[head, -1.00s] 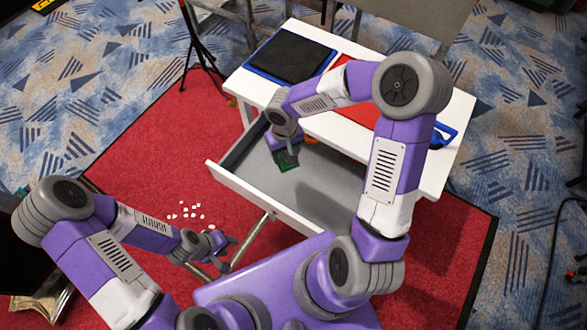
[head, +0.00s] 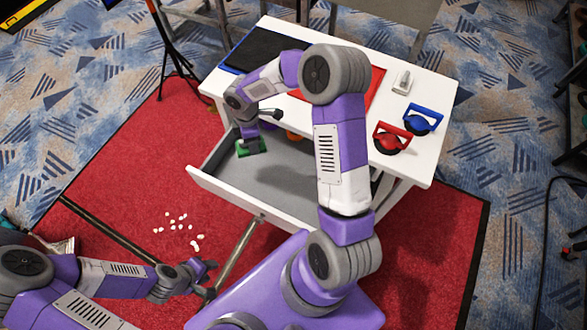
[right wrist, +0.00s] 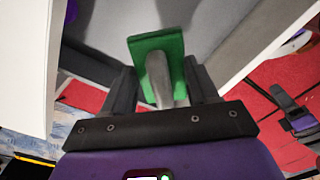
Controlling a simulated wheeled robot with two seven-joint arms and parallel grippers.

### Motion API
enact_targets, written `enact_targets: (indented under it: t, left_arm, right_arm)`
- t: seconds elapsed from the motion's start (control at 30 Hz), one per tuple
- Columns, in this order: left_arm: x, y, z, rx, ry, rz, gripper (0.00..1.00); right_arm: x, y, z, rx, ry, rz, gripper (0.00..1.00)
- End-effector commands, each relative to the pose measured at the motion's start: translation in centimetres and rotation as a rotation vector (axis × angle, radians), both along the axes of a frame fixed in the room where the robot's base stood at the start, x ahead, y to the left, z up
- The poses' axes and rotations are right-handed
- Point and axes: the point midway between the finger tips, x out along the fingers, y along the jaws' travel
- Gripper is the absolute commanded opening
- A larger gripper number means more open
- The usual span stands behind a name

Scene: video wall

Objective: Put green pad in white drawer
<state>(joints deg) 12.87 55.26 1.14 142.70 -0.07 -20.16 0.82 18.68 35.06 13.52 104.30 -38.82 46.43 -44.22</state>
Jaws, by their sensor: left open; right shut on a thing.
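The green pad (head: 252,147) has a grey handle and also shows in the right wrist view (right wrist: 155,42). My right gripper (head: 247,135) is shut on it, with its fingers on either side of the handle. The white drawer (head: 235,196) is pulled out of the white table and has a grey inside. The pad is over the drawer's back left part; I cannot tell whether it touches the floor of the drawer. My left gripper (head: 207,276) is open and empty, low in front of the drawer.
The white table (head: 437,150) bears a black panel on blue (head: 265,50), a red mat (head: 375,85), a grey-white tool (head: 403,82), a red-handled item (head: 392,138) and a blue-handled item (head: 422,119). An orange thing is partly hidden behind my right arm. White bits (head: 175,220) lie on the red carpet.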

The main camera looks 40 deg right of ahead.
Motion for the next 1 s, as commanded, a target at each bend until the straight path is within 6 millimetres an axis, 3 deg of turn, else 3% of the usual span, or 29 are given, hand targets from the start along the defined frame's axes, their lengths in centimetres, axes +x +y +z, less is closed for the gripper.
enact_targets:
  t: [0.5, 0.77, 1.0]
  left_arm:
    - [0.0, 0.0, -2.7, 0.0, 0.0, 0.0, 0.43]
    - [0.0, 0.0, -3.1, 0.0, 0.0, 0.0, 0.43]
    - [0.0, 0.0, -4.4, 0.0, 0.0, 0.0, 0.43]
  right_arm:
    - [2.7, -5.0, -3.6, -0.009, -0.012, 0.676, 0.26]
    - [3.2, -6.0, -4.3, -0.013, -0.013, 0.817, 0.26]
    - [3.1, -6.0, -7.9, -0.011, -0.011, 0.827, 0.26]
